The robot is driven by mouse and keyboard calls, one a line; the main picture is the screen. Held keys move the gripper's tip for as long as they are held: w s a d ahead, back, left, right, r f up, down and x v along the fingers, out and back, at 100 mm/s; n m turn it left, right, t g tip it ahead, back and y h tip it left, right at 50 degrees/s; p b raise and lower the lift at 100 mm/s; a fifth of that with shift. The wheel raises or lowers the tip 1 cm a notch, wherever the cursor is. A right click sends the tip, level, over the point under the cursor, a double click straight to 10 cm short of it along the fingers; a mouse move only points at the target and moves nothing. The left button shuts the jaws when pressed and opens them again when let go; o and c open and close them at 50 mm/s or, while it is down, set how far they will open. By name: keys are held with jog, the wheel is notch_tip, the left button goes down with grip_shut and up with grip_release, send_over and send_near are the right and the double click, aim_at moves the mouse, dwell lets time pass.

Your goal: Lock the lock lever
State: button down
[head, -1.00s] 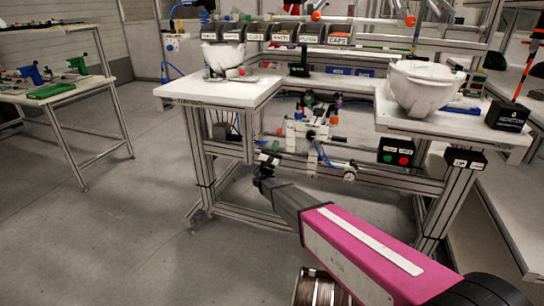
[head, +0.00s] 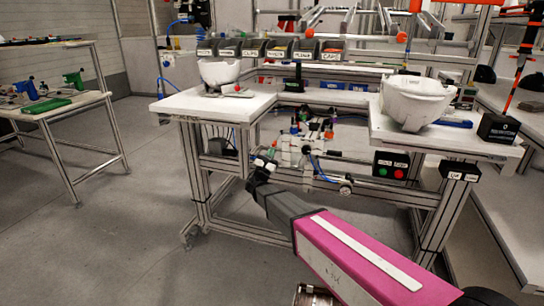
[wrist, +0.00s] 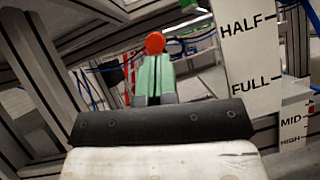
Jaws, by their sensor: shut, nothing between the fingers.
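My gripper (wrist: 157,62) has green fingertips pressed together in the wrist view. A round red-orange knob (wrist: 155,43) shows just beyond the tips; I cannot tell whether they touch. Whether this knob belongs to the lock lever is unclear. A white plate marked HALF and FULL (wrist: 250,62) stands to the right, with a smaller one marked MID and HIGH (wrist: 293,130) beside it. In the head view my gripper (head: 268,156) is small, at the left of a white fixture (head: 296,150) with coloured knobs under the workbench. The lever itself is too small to make out there.
The workbench (head: 183,104) has metal legs and rails close around the fixture. White helmet shells stand on it at the left (head: 218,72) and right (head: 415,103). A box with green and red buttons (head: 391,165) hangs at the right. Floor at the left is open.

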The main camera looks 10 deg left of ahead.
jog(key=shift+s+r, duration=0.15)
jog(key=shift+r, duration=0.75)
